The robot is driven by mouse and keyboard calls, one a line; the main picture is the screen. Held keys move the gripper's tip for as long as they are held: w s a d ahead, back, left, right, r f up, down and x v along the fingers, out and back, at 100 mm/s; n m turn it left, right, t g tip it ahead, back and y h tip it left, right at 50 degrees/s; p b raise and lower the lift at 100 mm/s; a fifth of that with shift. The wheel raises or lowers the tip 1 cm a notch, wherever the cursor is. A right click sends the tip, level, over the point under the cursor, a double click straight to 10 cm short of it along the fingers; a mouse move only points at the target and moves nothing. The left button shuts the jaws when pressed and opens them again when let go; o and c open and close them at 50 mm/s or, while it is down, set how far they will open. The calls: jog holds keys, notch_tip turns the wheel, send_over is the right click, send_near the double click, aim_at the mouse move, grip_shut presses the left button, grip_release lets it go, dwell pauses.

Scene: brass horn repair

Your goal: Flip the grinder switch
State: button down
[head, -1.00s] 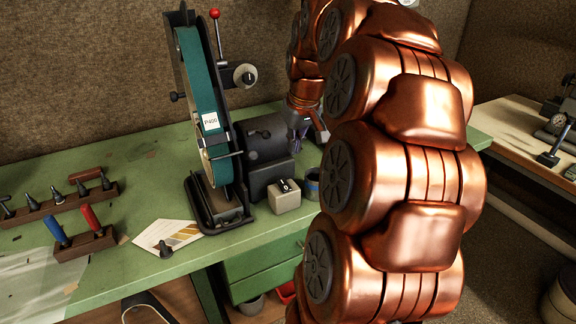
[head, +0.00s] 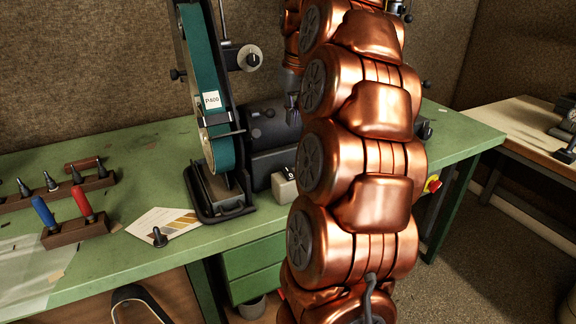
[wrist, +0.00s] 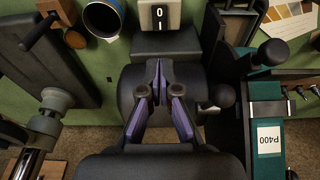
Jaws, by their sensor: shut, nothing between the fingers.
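The belt grinder (head: 214,125), with a green belt labelled P400, stands on the green bench; its belt also shows at the right of the wrist view (wrist: 267,115). Its switch is a black rocker marked 0 and I on a beige box, at the top of the wrist view (wrist: 158,18). In the head view my arm partly covers the switch box (head: 283,188). My gripper (wrist: 159,66) is shut and empty, its purple-sided fingers over the dark motor housing, apart from the switch. In the head view the gripper (head: 292,108) is partly hidden. Which side of the rocker is pressed is unclear.
A blue-rimmed cup (wrist: 103,17) stands beside the switch box. A wooden rack with red and blue handled tools (head: 78,234) and a sandpaper chart (head: 163,222) lie left of the grinder. Another machine (wrist: 45,120) is at the left of the wrist view.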

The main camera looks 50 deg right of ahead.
aim_at(287, 169)
dwell(0.3)
jog(key=shift+w+d+f+p, duration=0.15)
jog(key=shift+w+f+p, duration=0.2)
jog(key=shift+f, duration=1.95)
jog(key=shift+w+d+f+p, duration=0.2)
jog(key=shift+w+f, duration=0.3)
jog(key=shift+f, duration=1.8)
jog(key=shift+w+d+f+p, duration=0.1)
jog(key=shift+w+f+p, duration=0.3)
jog(key=shift+f, duration=1.9)
